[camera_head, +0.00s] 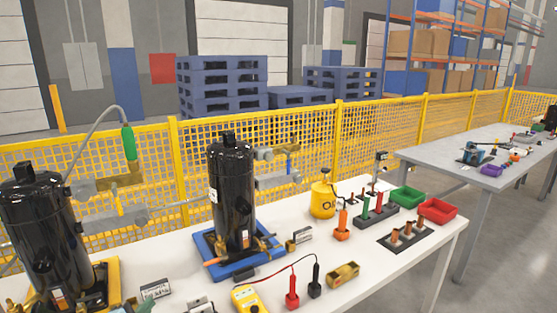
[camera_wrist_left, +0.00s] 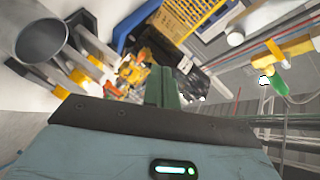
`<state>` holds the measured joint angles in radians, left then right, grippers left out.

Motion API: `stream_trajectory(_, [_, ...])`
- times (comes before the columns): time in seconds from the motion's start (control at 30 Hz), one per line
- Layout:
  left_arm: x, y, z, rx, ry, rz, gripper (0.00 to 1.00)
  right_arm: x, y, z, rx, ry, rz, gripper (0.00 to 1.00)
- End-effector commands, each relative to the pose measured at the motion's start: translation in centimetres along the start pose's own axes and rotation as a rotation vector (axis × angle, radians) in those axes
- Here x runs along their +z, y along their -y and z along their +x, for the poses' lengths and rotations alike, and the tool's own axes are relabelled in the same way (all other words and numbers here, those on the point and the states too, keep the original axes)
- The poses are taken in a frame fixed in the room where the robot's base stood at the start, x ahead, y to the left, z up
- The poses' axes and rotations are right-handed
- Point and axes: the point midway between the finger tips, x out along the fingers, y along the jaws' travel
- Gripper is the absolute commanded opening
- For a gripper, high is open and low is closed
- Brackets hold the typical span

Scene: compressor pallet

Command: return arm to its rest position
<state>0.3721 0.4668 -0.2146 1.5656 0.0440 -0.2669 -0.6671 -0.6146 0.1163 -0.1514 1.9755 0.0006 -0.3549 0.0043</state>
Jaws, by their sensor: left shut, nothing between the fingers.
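My left gripper (camera_wrist_left: 164,88) shows in the left wrist view as narrow green fingers standing up from a dark plate. The fingers are together with nothing between them. Behind them, some way off, are a black compressor (camera_wrist_left: 165,55) and part of a blue base (camera_wrist_left: 130,20). I cannot make out the left gripper clearly in the head view. There, one black compressor (camera_head: 232,196) stands upright on a blue base (camera_head: 254,266), and another (camera_head: 48,248) stands upright on a yellow base at the left. My right gripper is in neither view.
The white table (camera_head: 385,275) holds a yellow bottle (camera_head: 322,200), a green bin (camera_head: 408,197), a red bin (camera_head: 437,210), a yellow meter (camera_head: 247,300) and small tools. A hose with a green handle (camera_head: 129,142) hangs at left. A yellow fence (camera_head: 385,130) runs behind; a grey table (camera_head: 455,160) stands right.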

Motion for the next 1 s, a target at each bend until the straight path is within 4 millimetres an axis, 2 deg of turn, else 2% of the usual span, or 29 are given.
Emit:
stream_trajectory(0.03, [-0.1, -3.5, -1.7, 0.046, 0.007, -0.066, 0.00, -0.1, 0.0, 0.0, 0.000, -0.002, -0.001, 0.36])
stream_trajectory(0.2, [-0.5, -12.7, -7.8, 0.174, 0.053, -0.293, 0.00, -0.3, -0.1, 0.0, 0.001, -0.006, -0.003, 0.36])
stream_trajectory(0.27, [-0.7, -15.6, -10.3, 0.215, 0.078, -0.376, 0.00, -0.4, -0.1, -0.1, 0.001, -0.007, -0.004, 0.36])
stream_trajectory(0.4, [-1.3, -21.4, -16.5, 0.300, 0.154, -0.571, 0.00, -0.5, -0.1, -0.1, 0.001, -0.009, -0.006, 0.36])
stream_trajectory(0.5, [-1.9, -24.8, -21.2, 0.350, 0.222, -0.708, 0.00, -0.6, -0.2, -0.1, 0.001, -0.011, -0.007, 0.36])
stream_trajectory(0.6, [-2.4, -27.3, -25.8, 0.387, 0.295, -0.833, 0.00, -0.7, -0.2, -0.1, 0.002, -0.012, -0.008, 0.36])
stream_trajectory(0.73, [-2.9, -29.3, -30.4, 0.415, 0.382, -0.959, 0.00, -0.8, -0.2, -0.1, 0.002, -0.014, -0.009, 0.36])
stream_trajectory(0.83, [-3.2, -30.1, -32.7, 0.424, 0.428, -1.022, 0.00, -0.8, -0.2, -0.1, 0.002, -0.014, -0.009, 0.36])
stream_trajectory(1.0, [-3.4, -30.5, -34.1, 0.428, 0.457, -1.062, 0.00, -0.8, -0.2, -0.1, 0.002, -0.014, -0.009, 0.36])
